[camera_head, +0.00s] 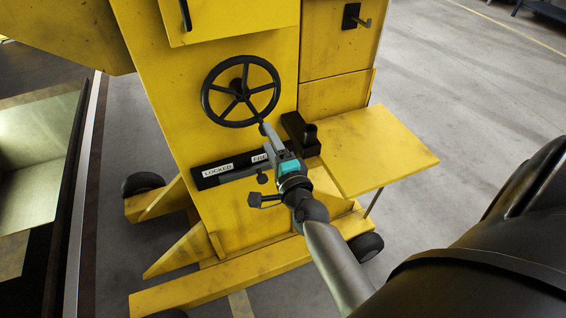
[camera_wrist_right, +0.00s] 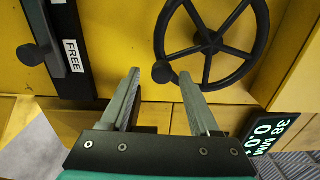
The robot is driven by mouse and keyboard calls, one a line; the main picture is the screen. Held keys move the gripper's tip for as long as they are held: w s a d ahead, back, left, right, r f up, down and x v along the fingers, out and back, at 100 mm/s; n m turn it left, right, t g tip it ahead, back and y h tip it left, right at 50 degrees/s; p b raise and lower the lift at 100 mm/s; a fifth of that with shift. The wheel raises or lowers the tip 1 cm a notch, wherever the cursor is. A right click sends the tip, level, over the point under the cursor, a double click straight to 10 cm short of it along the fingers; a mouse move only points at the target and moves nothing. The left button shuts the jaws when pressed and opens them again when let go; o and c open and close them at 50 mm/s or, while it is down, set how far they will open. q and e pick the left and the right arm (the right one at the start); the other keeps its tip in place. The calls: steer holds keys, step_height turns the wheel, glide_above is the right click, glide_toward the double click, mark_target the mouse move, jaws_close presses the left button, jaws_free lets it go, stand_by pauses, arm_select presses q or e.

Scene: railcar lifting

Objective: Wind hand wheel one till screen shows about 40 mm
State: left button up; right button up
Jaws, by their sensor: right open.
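The black hand wheel (camera_head: 239,88) is mounted on the front of the yellow lifting column. It also shows in the right wrist view (camera_wrist_right: 210,40). Its round crank knob (camera_wrist_right: 162,72) appears between my right fingertips in that view; I see no finger closed on it. My right gripper (camera_head: 266,132) is open at the wheel's lower right rim, and its two fingers (camera_wrist_right: 159,76) are spread apart. A dark screen (camera_wrist_right: 274,131) at the lower right of the wrist view reads 38 MM, with 0.0 beneath. My left gripper is not in view.
A black bar (camera_head: 232,166) labelled LOCKED and FREE, with a lever, lies below the wheel. Open floor lies to the right.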

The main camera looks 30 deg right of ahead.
steer(key=v, duration=0.8)
steer(key=shift+s+f, duration=0.1)
stand_by(0.3)
steer(key=s+a+f+n+g+y, duration=0.1)
steer(key=s+a+f+n+g, duration=0.25)
steer(key=f, duration=0.55)
steer(key=s+a+f+n+g+y, duration=0.2)
steer(key=f+n, duration=0.2)
steer(key=f, duration=0.5)
steer(key=s+a+f+n+g+y, duration=0.1)
steer(key=s+a+f+n+g, duration=0.2)
steer(key=f, duration=0.7)
steer(key=s+d+f+n+g, duration=0.1)
steer(key=s+f+n+g, duration=0.3)
steer(key=s, duration=0.8)
steer(key=s+d+f+n+g, duration=0.1)
steer(key=s+f+n+g, duration=0.3)
steer(key=s+f+n, duration=0.5)
steer(key=s+f, duration=0.2)
steer(key=s, duration=0.2)
steer(key=shift+s+d, duration=0.25)
steer(key=shift+d, duration=0.15)
steer(key=shift+f, duration=0.1)
